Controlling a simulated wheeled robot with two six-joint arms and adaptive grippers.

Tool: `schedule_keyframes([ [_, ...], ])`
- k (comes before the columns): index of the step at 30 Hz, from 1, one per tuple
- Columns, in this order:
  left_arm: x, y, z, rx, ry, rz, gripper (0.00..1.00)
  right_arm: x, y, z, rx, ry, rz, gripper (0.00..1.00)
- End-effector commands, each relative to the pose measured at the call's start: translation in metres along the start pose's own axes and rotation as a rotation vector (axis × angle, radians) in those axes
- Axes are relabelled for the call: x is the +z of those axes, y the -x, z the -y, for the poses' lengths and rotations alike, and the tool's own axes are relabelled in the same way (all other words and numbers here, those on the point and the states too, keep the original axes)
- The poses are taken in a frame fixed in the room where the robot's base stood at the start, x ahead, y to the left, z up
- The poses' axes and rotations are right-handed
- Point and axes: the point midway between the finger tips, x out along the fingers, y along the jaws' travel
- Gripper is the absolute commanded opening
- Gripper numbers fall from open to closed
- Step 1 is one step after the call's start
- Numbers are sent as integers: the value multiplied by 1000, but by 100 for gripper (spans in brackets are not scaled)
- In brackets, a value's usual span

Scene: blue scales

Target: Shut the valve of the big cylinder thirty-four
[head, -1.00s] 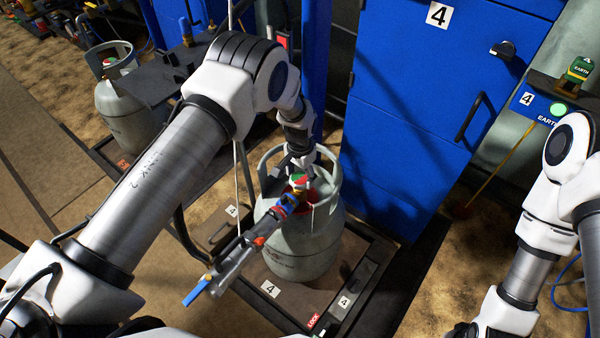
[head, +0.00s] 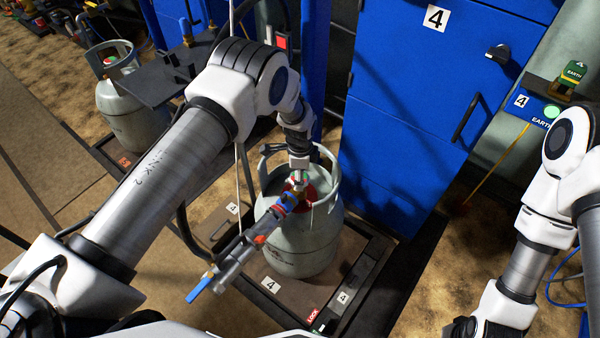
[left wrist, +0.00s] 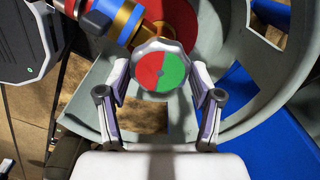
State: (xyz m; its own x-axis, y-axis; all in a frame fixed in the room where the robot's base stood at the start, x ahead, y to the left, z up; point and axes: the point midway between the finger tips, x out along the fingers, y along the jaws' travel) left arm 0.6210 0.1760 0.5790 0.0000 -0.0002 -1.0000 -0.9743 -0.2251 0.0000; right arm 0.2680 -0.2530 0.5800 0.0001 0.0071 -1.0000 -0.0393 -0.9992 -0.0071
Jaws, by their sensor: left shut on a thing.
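The big grey cylinder (head: 300,240) stands upright on a low platform marked 4. Its valve handwheel (left wrist: 160,77), with a half red, half green top, is between the two fingers of my left gripper (left wrist: 159,84) in the left wrist view. The left gripper is shut on the handwheel inside the cylinder's collar (head: 328,178). A filling head with a blue and brass part (head: 283,203) sits at the valve and runs down to the left. In the head view my arm mostly hides the handwheel. My right gripper (head: 462,328) is at the bottom edge, and its fingers are not clear.
A blue cabinet (head: 400,110) marked 4 stands right behind the cylinder. A red LOCK label (head: 313,316) is on the platform's front edge. Another grey cylinder (head: 130,110) stands at the back left. A green EARTH device (head: 575,75) is at the upper right.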

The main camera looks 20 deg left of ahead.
Motion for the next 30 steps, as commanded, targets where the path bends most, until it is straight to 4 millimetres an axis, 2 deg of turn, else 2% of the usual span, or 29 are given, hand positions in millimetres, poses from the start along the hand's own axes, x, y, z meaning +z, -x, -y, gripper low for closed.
schedule_keyframes([
  [6,0,1,0,0,-161,0,30,0,4,0,0,0,0,0],
  [13,0,0,-1,1,-272,0,30,0,6,0,0,0,0,0],
  [30,0,0,-1,1,-319,0,30,0,7,0,0,0,0,0],
])
